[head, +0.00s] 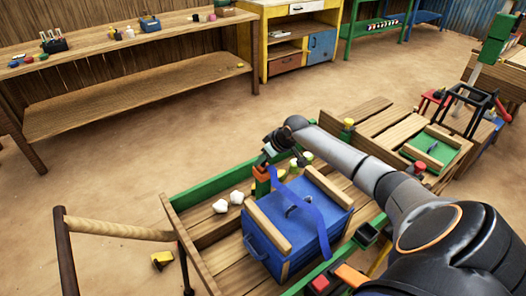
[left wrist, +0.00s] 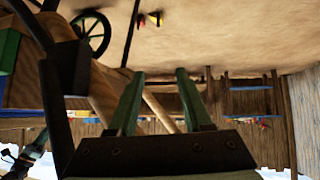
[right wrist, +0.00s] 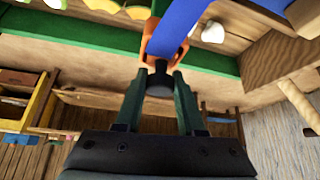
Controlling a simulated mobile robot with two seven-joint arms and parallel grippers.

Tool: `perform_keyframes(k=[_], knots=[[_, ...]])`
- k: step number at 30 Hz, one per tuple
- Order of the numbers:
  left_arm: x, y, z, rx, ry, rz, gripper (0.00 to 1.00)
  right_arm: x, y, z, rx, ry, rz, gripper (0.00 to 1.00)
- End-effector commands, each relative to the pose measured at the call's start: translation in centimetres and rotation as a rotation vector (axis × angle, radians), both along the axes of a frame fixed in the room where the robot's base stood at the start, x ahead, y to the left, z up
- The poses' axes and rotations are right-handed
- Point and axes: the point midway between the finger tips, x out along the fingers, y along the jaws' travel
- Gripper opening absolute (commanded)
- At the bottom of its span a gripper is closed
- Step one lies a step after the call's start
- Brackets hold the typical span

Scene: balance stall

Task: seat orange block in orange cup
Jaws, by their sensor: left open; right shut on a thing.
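I cannot tell block from cup there, or how deep the block sits. A blue strip (right wrist: 182,22) meets the orange piece. My left gripper (left wrist: 158,75) is open and empty, outside the head view.
The blue box (head: 290,235) with wooden bars stands on the cart under my right arm. White lumps (head: 229,201) lie left of it. Red and orange pieces (head: 350,275) are at the near edge. A wooden handle (head: 110,228) juts out left. Open floor lies behind the cart.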

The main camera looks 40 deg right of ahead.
Motion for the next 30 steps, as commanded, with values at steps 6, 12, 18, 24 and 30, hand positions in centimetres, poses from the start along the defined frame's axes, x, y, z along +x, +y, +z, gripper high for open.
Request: perform_keyframes(k=[6, 12, 18, 24, 30], knots=[[-0.11, 0.05, -0.13, 0.002, 0.005, 0.0, 0.5, 0.02, 0.02, 0.02, 0.0, -0.001, 0.0, 0.0], [-0.12, 0.07, 0.24, 0.002, 0.005, 0.0, 0.5, 0.03, 0.04, 0.1, 0.0, -0.001, 0.0, 0.0], [-0.12, 0.07, 0.59, 0.002, 0.006, 0.0, 0.5, 0.04, 0.07, 0.08, 0.001, -0.001, 0.001, 0.0], [-0.1, 0.08, 0.59, 0.002, 0.005, 0.0, 0.5, 0.03, 0.07, -0.01, 0.0, -0.001, 0.0, 0.0], [-0.07, 0.08, 0.65, 0.001, 0.003, 0.001, 0.5, 0.03, 0.06, -0.01, 0.0, -0.001, 0.0, 0.54]])
